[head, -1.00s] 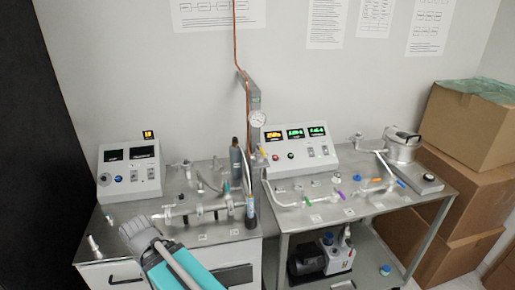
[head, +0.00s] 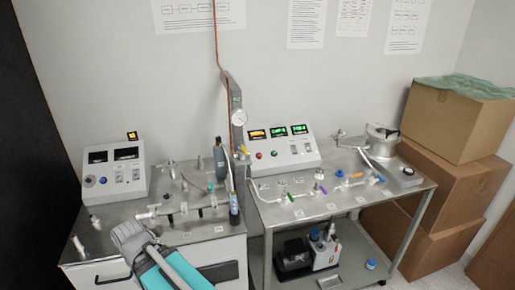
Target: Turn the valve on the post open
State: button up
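The grey post (head: 237,135) rises at the back between the two benches, with a round white dial gauge (head: 238,117) near its top. A small yellow-orange part (head: 243,151) shows low on the post; it may be the valve's handle, but its shape and setting are too small to tell. My arm reaches in from the bottom left. Its grey end, at my gripper (head: 128,233), is over the front of the left bench, well left of and in front of the post. The fingers cannot be made out, and nothing held is visible.
The left bench carries a control box (head: 115,168), glass-like tubing (head: 180,210) and a dark upright cylinder (head: 219,160). The right bench (head: 345,203) holds a display console (head: 282,149) and valves with coloured handles. Cardboard boxes (head: 450,130) stand at the right. A pump (head: 308,250) sits below.

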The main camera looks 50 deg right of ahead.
aim_at(241, 145)
jog(key=z, duration=0.05)
jog(key=k, duration=0.6)
jog(key=z, duration=0.95)
jog(key=i, duration=0.55)
jog(key=z, duration=0.1)
